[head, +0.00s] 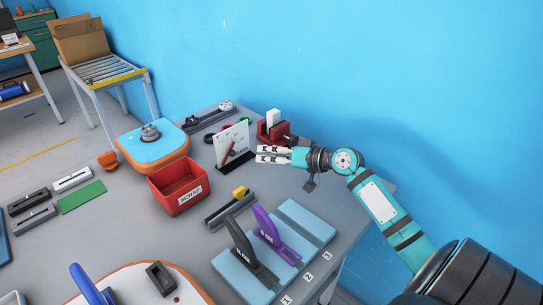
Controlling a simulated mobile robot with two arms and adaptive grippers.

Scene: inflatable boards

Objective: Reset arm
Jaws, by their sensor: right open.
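My right gripper (274,154) is at the right part of the grey table, at the end of my teal and black arm. Its white fingers point left, and it looks open and empty. It is just right of a white sign board (232,143) and in front of a red holder (268,128) with a white block in it. I cannot tell if it touches either. My left gripper is not in view.
A red SCRAP bin (180,187) stands mid-table. A light blue rack (305,222) holds a black (243,247) and a purple (270,232) upright piece. An orange-edged blue board (152,148) lies behind. A blue wall is close behind the arm.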

